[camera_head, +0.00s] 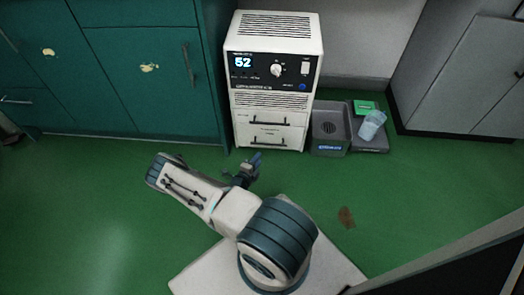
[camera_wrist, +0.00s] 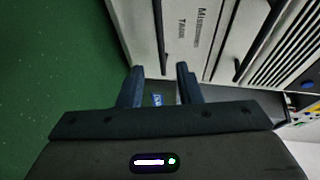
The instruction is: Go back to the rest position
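My gripper (camera_wrist: 160,78) shows in the wrist view with its two dark fingers apart. No object is visible between the fingertips. In the head view my gripper (camera_head: 254,160) is small and dark, near the front of the white rack unit (camera_head: 268,100). My arm is bent, reaching up from the white base at the bottom. In the wrist view the unit's drawer fronts (camera_wrist: 188,30) lie just beyond the fingers, sideways in the picture.
The unit shows "52" on its display. A grey tray (camera_head: 330,148) with a bin part stands to its right, holding a clear cup (camera_head: 372,125) and a green item (camera_head: 364,106). Teal cabinets (camera_head: 150,80) are at left, grey ones (camera_head: 470,85) at right. A brown stain (camera_head: 346,217) marks the open green floor.

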